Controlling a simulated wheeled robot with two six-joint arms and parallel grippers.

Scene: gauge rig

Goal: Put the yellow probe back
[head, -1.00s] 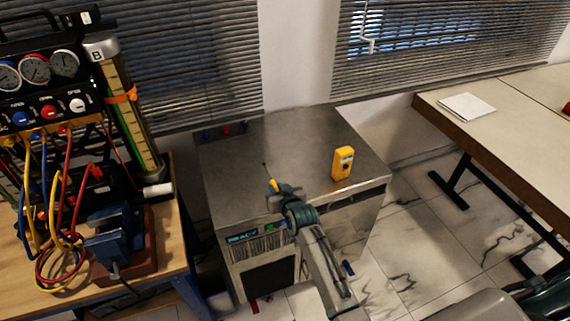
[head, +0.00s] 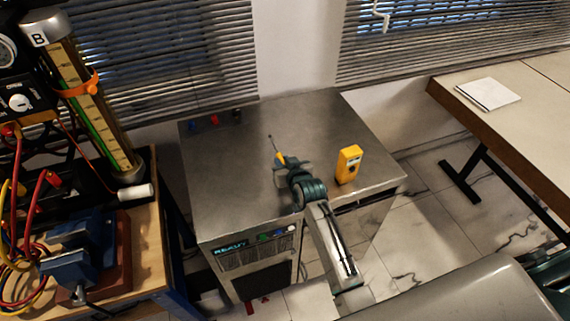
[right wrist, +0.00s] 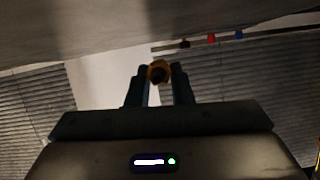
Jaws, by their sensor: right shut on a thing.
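The yellow probe (head: 281,158) is in my right gripper (head: 284,166), over the top of the grey metal cabinet (head: 235,170). Its thin dark tip points up and to the left in the head view. In the right wrist view, the probe (right wrist: 158,72) shows nearly end-on between the two fingers of my right gripper (right wrist: 160,80), which are shut on it. A yellow handheld meter (head: 348,164) stands upright on the cabinet, right of the gripper. I cannot tell how high the probe is above the cabinet top. My left gripper is not in view.
Blue, red and black small fittings (head: 213,120) line the cabinet's back left edge. A wooden bench (head: 148,250) with a blue vise (head: 75,255), cables and a tall cylinder stands at left. A table (head: 530,100) with white paper stands at right. The cabinet's left top is clear.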

